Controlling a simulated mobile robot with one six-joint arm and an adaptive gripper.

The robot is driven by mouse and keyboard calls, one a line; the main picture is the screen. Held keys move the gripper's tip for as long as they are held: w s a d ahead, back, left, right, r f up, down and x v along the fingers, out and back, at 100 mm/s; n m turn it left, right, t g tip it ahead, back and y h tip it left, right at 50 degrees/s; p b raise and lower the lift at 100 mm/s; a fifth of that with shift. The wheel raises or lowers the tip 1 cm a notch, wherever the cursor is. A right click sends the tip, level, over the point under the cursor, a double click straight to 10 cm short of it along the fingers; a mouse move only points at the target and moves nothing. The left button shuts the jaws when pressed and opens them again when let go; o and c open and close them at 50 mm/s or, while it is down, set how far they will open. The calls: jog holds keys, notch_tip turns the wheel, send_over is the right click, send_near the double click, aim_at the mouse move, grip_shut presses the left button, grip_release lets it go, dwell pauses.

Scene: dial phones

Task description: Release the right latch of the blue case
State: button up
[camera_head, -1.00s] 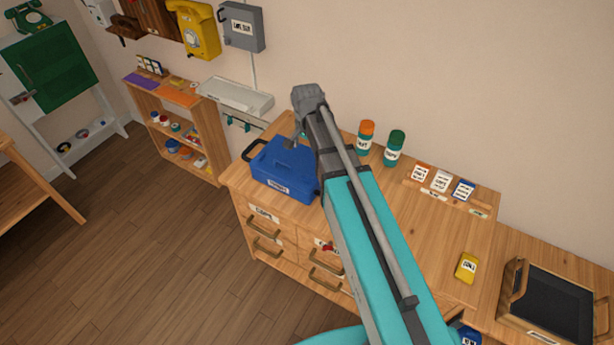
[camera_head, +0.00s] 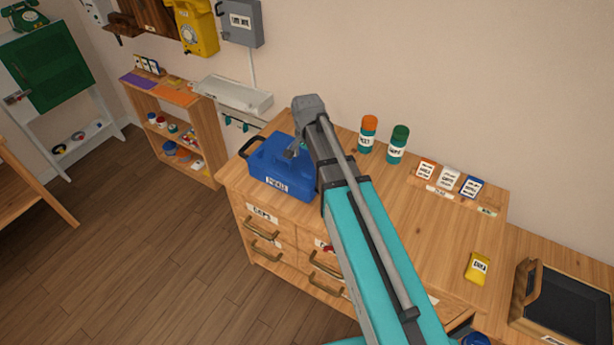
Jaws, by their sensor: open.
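The blue case (camera_head: 268,172) sits on the left end of the wooden drawer cabinet, with a white label on its front and a dark handle (camera_head: 247,148) at its left side. It looks closed. My arm reaches up from the bottom of the view and hides the case's right end, so the right latch cannot be made out. My gripper (camera_head: 293,152) is small in the view, over the right part of the case's top. It is open. I cannot tell whether it touches the case.
An orange-capped bottle (camera_head: 367,135) and a green-capped bottle (camera_head: 397,145) stand right of my arm. Labelled cards (camera_head: 448,177), a yellow box (camera_head: 478,267) and a dark tray (camera_head: 565,300) lie further right. A grey wall box (camera_head: 241,22) and yellow phone (camera_head: 192,28) hang behind.

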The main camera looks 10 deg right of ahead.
aim_at(307, 173)
jog(key=shift+f+b, duration=2.95)
jog(key=shift+f, duration=0.25)
jog(key=c, duration=1.2)
jog(key=shift+o, duration=0.2)
